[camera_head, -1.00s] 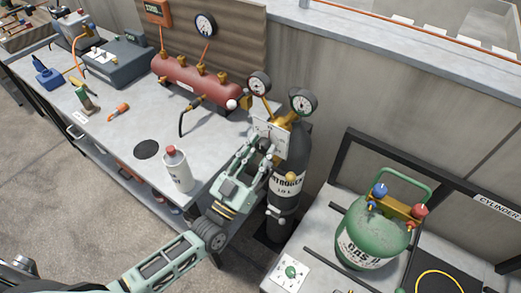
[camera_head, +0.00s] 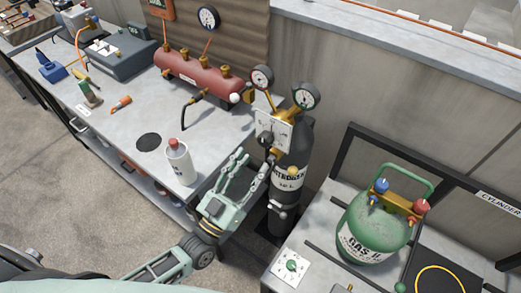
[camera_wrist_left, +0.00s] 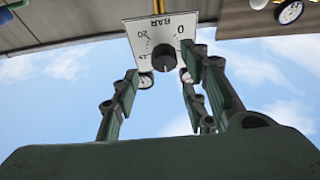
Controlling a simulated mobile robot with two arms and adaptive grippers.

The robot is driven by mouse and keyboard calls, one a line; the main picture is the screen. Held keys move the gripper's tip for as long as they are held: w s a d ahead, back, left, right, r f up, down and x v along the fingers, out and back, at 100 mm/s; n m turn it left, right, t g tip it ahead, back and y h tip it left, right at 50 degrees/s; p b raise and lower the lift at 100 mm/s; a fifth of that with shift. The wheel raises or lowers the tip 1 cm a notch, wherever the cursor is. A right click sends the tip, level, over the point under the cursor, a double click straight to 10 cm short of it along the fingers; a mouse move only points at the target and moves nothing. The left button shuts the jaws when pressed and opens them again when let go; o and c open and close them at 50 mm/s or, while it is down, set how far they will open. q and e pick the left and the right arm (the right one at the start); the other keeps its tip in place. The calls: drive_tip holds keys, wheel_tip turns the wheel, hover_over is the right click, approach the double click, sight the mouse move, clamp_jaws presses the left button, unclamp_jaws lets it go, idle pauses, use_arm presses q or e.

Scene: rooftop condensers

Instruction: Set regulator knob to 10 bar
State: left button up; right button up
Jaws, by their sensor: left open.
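The regulator knob (camera_wrist_left: 162,62) is black and round, on a white plate (camera_wrist_left: 158,34) marked BAR, seen upside down in the left wrist view. Some scale numbers show; the knob's pointer is too dark to read. In the head view the plate (camera_head: 283,131) is fixed at the top of the dark nitrogen cylinder (camera_head: 290,180), with the knob (camera_head: 267,139) on its front. My left gripper (camera_head: 251,166) is open, just below and in front of the plate. Its fingers (camera_wrist_left: 160,78) point toward the knob, apart from it and with nothing between them. My right gripper is not in view.
Two gauges (camera_head: 306,96) (camera_head: 262,77) rise above the plate. A white bottle (camera_head: 180,165) stands on the bench (camera_head: 215,130) left of my gripper. A red manifold (camera_head: 190,75) lies behind. A green gas cylinder (camera_head: 372,232) stands on the right table.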

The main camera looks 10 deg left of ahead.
use_arm(q)
drive_tip(key=v, duration=0.5)
drive_tip(key=shift+s+a+f, duration=0.1)
drive_tip(key=shift+s, duration=0.1)
drive_tip(key=s+a+f+g+y, duration=0.2)
drive_tip(key=f+g, duration=0.1)
drive_tip(key=f, duration=0.8)
drive_tip(key=s+a+f+g+y, duration=0.1)
drive_tip(key=s+a+f+g, duration=0.15)
drive_tip(key=f, duration=0.85)
drive_tip(key=s+a+f+g+y, duration=0.15)
drive_tip(key=f+g, duration=0.25)
drive_tip(key=f, duration=0.7)
drive_tip(key=s+a+f+g+y, duration=0.1)
drive_tip(key=s+f+g, duration=0.2)
drive_tip(key=s+f, duration=0.3)
drive_tip(key=s+a+f+n+g+y, duration=0.1)
drive_tip(key=s+f+g, duration=0.3)
drive_tip(key=s, duration=0.8)
drive_tip(key=s+a+f+n+g+y, duration=0.1)
drive_tip(key=s+f+g+y, duration=0.1)
drive_tip(key=s+f, duration=0.6)
drive_tip(key=shift+s+g, duration=0.65)
drive_tip(key=shift+s, duration=0.15)
